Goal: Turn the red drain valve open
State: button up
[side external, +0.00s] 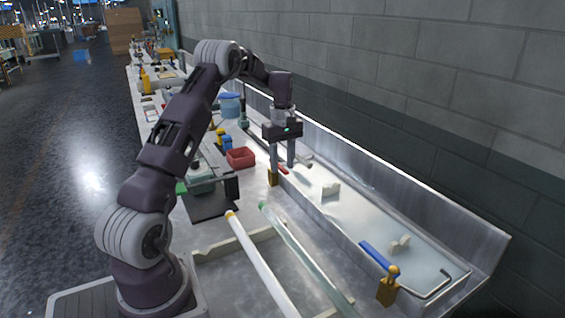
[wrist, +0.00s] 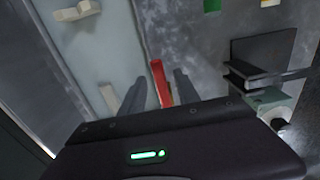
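The red valve handle (side external: 283,169) sticks out from a brass valve body (side external: 272,177) at the near edge of the sink trough. In the wrist view the red handle (wrist: 160,82) lies between my two fingers, with a gap visible on each side. My gripper (side external: 283,165) points down at the handle, and its fingers (wrist: 160,82) are spread apart. The side view does not clearly show how far the fingertips reach down around the handle. The brass body is not clearly visible in the wrist view.
A blue-handled valve (side external: 375,256) with a brass body stands at the trough's near right end. Glass tubes (side external: 300,255) lie across a tray in front. A red bin (side external: 240,157) stands left of my gripper. White pieces (side external: 330,189) sit in the trough (side external: 365,215).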

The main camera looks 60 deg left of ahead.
grip_shut()
dwell(1.4)
